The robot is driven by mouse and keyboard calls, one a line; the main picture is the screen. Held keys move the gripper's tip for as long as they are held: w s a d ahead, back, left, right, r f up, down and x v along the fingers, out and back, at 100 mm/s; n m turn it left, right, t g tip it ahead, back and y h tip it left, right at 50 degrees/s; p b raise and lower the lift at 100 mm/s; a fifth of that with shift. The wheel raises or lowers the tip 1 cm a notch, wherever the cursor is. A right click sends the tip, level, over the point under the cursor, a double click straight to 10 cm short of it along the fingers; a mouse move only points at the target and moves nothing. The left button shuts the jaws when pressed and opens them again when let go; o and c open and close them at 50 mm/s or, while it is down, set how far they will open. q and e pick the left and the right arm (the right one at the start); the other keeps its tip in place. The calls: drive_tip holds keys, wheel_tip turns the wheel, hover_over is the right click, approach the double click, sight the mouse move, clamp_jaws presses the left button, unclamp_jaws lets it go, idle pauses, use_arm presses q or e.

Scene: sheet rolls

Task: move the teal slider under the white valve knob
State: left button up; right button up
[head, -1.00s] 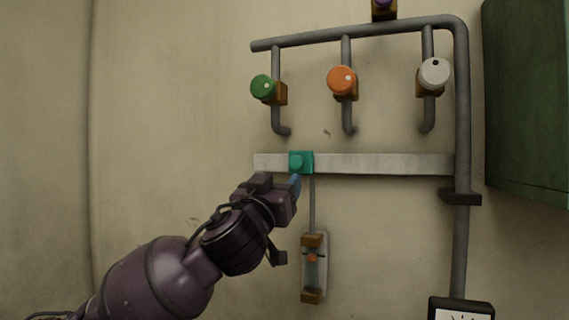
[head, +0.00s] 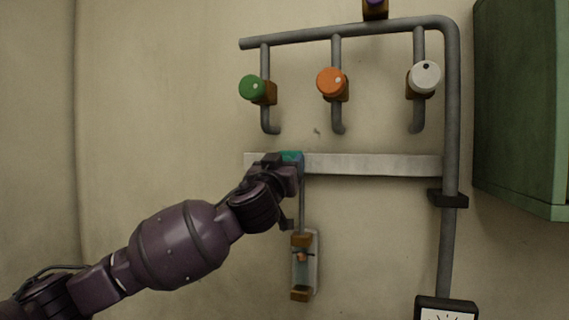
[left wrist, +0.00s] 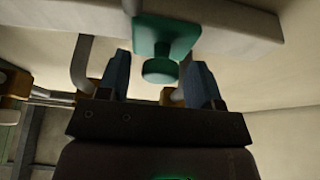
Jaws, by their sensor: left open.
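The teal slider (head: 292,156) sits on the pale horizontal rail (head: 375,164), toward its left end, mostly hidden behind my left gripper (head: 293,165) in the head view. In the left wrist view the slider's square plate and round knob (left wrist: 160,70) show between the two blue fingertips of my left gripper (left wrist: 158,78). The fingers are open, one on each side of the knob, with gaps visible. The white valve knob (head: 425,76) is at the upper right, above the rail's right part. My right gripper is not in view.
An orange knob (head: 332,82) and a green knob (head: 252,87) are on pipes left of the white one. A sight glass (head: 303,265) hangs below the slider. A vertical pipe (head: 449,130) stands at the rail's right end, beside a green cabinet (head: 520,100).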

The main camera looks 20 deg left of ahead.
use_arm(q)
clamp_jaws()
drive_tip(key=shift+d, duration=0.15)
